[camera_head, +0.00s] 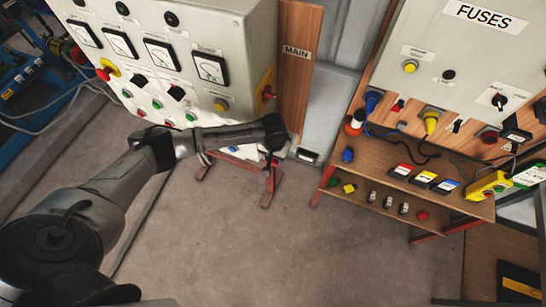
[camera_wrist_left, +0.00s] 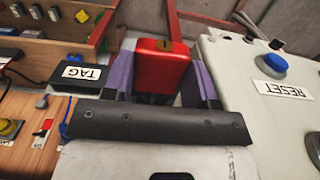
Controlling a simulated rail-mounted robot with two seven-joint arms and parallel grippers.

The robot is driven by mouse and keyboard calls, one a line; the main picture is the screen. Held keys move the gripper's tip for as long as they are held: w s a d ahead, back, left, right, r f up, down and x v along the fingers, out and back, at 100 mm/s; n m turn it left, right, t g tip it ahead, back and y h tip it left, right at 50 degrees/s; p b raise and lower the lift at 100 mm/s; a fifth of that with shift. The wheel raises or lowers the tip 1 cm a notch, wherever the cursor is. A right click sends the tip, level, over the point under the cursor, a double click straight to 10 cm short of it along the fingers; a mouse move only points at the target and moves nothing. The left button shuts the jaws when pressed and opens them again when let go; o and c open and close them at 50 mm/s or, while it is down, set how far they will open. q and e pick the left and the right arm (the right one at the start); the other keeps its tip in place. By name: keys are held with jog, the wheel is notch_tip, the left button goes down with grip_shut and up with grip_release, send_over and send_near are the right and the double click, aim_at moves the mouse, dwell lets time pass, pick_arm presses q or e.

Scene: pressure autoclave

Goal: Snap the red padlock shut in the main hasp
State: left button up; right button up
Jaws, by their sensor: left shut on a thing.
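The red padlock (camera_wrist_left: 160,72) is between the purple fingers of my left gripper (camera_wrist_left: 162,80) in the left wrist view, its keyhole face toward the camera. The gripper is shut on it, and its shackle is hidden. In the head view my left gripper (camera_head: 272,157) points down in front of the lower right corner of the grey gauge cabinet (camera_head: 240,62), below a red rotary handle (camera_head: 268,93) on a yellow plate. A board labelled MAIN (camera_head: 293,88) stands beside that handle. I cannot make out the hasp itself. My right gripper is not in view.
The FUSES cabinet (camera_head: 446,48) and a wooden bench (camera_head: 392,153) with several plugs, tags and small parts stand at the right. In the left wrist view a RESET panel (camera_wrist_left: 250,120) is close on the right and a black TAG box (camera_wrist_left: 78,79) on the left. The floor (camera_head: 300,250) is clear.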

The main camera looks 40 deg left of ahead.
pick_arm(q)
jog(key=shift+w+a, duration=0.2)
jog(key=shift+w, duration=0.55)
jog(key=o, duration=1.1)
jog(key=shift+c, duration=0.2)
jog(key=shift+r, duration=0.15)
notch_tip(320, 180, up, 9)
jog(key=p, duration=0.9)
jog(key=shift+p, duration=0.35)
jog(key=shift+r, duration=2.3)
